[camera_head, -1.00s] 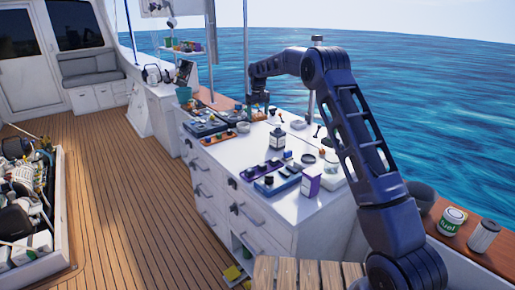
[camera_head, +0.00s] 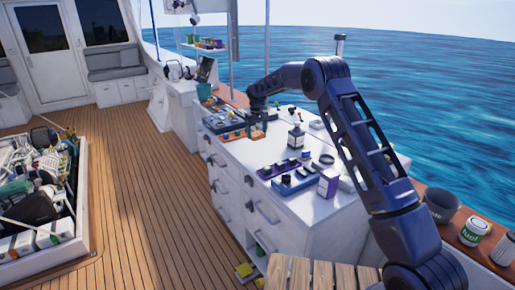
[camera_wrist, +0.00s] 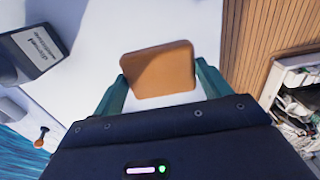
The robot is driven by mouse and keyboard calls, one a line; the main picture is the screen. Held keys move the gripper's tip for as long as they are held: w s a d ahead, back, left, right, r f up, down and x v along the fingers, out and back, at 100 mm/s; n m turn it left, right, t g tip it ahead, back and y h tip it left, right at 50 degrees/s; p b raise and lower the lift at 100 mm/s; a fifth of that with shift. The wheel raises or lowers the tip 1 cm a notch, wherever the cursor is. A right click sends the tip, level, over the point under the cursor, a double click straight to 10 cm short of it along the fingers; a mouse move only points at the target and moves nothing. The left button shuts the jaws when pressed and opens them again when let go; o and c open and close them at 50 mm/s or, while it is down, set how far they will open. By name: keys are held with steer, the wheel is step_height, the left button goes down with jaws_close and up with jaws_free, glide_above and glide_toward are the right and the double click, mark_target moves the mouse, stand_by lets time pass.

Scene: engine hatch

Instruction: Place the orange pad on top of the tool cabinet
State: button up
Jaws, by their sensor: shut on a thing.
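In the wrist view an orange pad (camera_wrist: 158,70), flat with rounded corners, sits between the two green fingers of my gripper (camera_wrist: 158,88). My gripper is shut on it by its sides. In the head view the pad (camera_head: 257,133) is a small brown-orange patch under my gripper (camera_head: 257,122), by the cabinet's front edge. The tool cabinet (camera_head: 238,192) is white with drawers and a crowded white top. The wrist view shows its bare white top (camera_wrist: 110,35) below the pad. I cannot tell whether the pad touches it.
A dark labelled bottle (camera_wrist: 38,52) is left of the pad in the wrist view. Trays (camera_head: 225,122), a bottle (camera_head: 296,136) and a purple-white box (camera_head: 328,183) crowd the top. An open hatch full of clutter (camera_head: 40,190) lies left across the wooden deck (camera_head: 140,195).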

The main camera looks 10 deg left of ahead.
mark_target(257, 153)
steer(key=shift+f, duration=4.5)
steer(key=shift+f, duration=0.15)
steer(key=o, duration=1)
